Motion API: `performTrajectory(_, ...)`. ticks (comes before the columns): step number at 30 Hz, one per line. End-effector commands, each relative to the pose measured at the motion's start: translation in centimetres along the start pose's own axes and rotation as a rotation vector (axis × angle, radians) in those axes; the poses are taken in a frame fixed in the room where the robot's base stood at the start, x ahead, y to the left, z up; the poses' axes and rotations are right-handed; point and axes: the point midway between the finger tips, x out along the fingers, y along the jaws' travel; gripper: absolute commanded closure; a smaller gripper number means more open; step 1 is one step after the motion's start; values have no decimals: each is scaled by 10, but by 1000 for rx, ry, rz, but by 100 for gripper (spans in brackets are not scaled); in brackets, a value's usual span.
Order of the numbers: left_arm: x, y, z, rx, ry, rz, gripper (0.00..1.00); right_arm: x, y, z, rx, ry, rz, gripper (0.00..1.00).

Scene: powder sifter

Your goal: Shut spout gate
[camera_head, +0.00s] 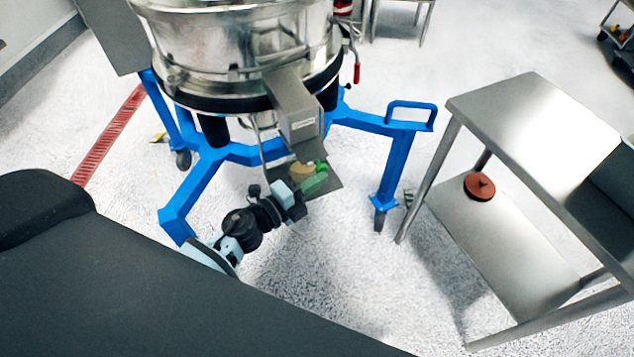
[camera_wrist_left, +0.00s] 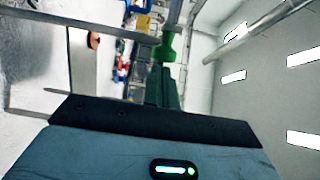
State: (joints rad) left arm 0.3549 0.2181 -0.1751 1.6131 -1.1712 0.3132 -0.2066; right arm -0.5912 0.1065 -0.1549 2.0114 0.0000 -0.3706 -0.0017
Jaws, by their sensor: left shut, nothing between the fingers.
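The steel spout (camera_head: 297,112) slopes down from the front of the round sifter drum (camera_head: 240,50). A flat dark grey plate (camera_head: 330,187) shows just below the spout's mouth; it may be the gate, but its link to the spout is partly hidden. My left gripper (camera_head: 312,172) is at the plate, with its green and tan fingers shut and nothing between them. Its tips overlap the plate in the picture; I cannot tell whether they touch it. The green fingers (camera_wrist_left: 165,75) also show in the left wrist view. My right gripper is not in view.
A blue wheeled frame (camera_head: 395,165) carries the sifter, with a leg to the right of my left gripper. A steel table (camera_head: 530,115) stands at the right, with a red-brown round lid (camera_head: 480,186) on its lower shelf.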

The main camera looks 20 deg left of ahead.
Motion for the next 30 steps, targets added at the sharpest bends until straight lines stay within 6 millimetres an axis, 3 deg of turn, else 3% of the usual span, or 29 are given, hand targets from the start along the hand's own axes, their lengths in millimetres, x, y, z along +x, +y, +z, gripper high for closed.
performTrajectory(5,2,1,9,3,0,1,100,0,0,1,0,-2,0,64)
performTrajectory(9,8,1,34,5,0,1,100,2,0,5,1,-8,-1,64)
performTrajectory(14,13,1,53,2,-1,2,100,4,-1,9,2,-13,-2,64)
performTrajectory(30,13,-2,59,3,-9,-1,100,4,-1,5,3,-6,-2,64)
